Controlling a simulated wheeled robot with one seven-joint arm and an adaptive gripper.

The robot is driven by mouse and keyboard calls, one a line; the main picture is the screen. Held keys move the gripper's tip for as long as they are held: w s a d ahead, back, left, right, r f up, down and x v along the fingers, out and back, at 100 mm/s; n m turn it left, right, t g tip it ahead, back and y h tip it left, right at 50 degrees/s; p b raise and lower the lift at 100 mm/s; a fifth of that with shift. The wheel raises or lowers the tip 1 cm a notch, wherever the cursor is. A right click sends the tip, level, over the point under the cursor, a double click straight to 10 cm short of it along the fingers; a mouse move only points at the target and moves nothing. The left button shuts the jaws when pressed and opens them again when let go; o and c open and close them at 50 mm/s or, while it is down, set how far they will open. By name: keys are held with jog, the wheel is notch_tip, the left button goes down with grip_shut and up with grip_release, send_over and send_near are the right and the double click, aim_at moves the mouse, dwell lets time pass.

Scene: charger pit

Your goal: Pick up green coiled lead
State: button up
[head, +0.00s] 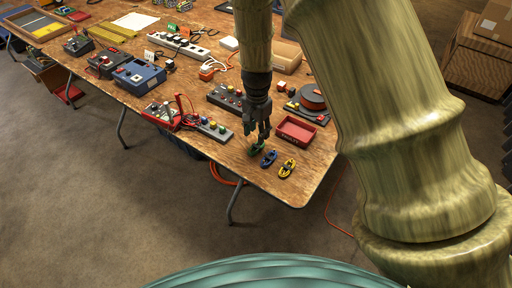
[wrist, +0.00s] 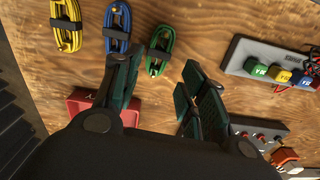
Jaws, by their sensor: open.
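The green coiled lead (wrist: 160,50) lies on the wooden table, bound by a black tie, at the right end of a row of three leads. In the head view the green lead (head: 254,149) is partly hidden behind my gripper (head: 262,133). My gripper also shows in the wrist view (wrist: 160,75), open, with nothing between its fingers. The green lead lies just beyond the fingertips there, closer to the left finger. I cannot tell the exact height of the fingertips above the table.
A blue lead (head: 268,158) and a yellow lead (head: 287,168) lie beside the green one, near the table's front edge. A red tray (head: 296,130) stands to the right. A grey strip with coloured plugs (head: 212,127) lies to the left. Bare wood (head: 225,158) shows left of the green lead.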

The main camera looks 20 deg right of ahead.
aim_at(256, 146)
jog(key=shift+s+a+f, duration=0.1)
jog(key=shift+s+f, duration=0.05)
jog(key=shift+f, duration=0.75)
jog(key=shift+s+f+p, duration=0.1)
jog(key=shift+f+p, duration=0.4)
jog(key=shift+f, duration=1.55)
jog(key=c, duration=0.8)
